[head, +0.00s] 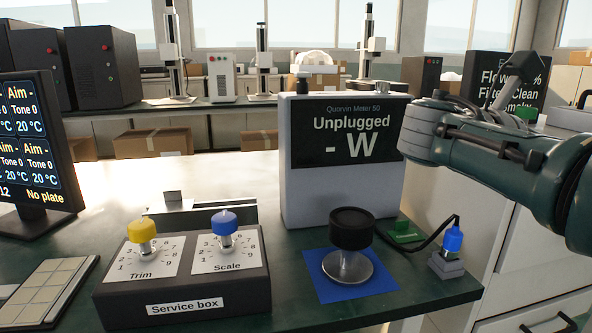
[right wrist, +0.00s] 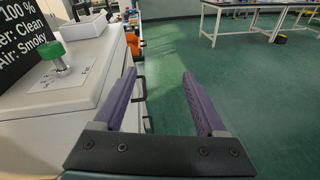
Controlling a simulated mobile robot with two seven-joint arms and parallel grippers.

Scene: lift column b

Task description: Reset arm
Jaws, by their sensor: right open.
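My right arm (head: 510,160) reaches in from the right in the head view, over the cabinet beside the bench. In the right wrist view my right gripper (right wrist: 159,74) is open, its two purple fingers apart with nothing between them. Green floor shows beyond the fingers. In the head view its fingers cannot be made out. My left gripper and left arm are not in view.
The service box (head: 185,292), a meter (head: 335,198) reading "Unplugged - W", a black-topped metal piece (head: 350,230) on a blue mat (head: 322,284) and a blue-topped piece (head: 453,240) stand on the bench. A green knob (right wrist: 53,50) is left of my right gripper. Floor (right wrist: 230,65) is clear.

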